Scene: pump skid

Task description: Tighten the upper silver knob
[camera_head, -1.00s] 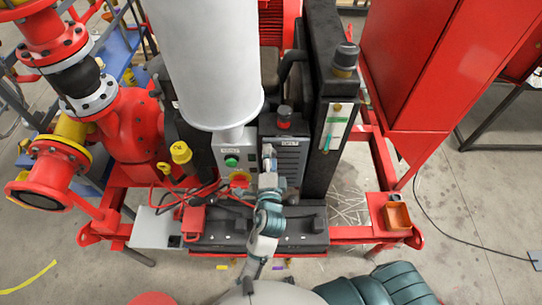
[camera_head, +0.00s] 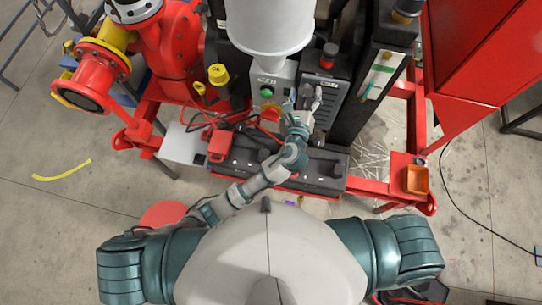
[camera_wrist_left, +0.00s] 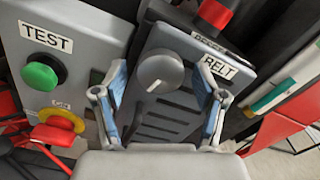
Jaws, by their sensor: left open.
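The silver knob (camera_wrist_left: 160,72) shows in the left wrist view, round with a pale pointer line, on a dark grey panel (camera_wrist_left: 168,112) beside a "BELT" label (camera_wrist_left: 216,66). My left gripper (camera_wrist_left: 160,80) is open, one finger to each side of the knob in that view. Whether either finger touches it I cannot tell. In the head view my left gripper (camera_head: 304,102) is in front of the dark panel (camera_head: 329,90), and I cannot make out the knob there. My right gripper is not in view.
Left of the dark panel is a grey box with a green button (camera_wrist_left: 40,76) marked "TEST" and a red knob on a yellow ring (camera_wrist_left: 58,126). A red-capped button (camera_wrist_left: 214,14) stands above. An orange bin (camera_head: 416,179) sits at the right on the red frame.

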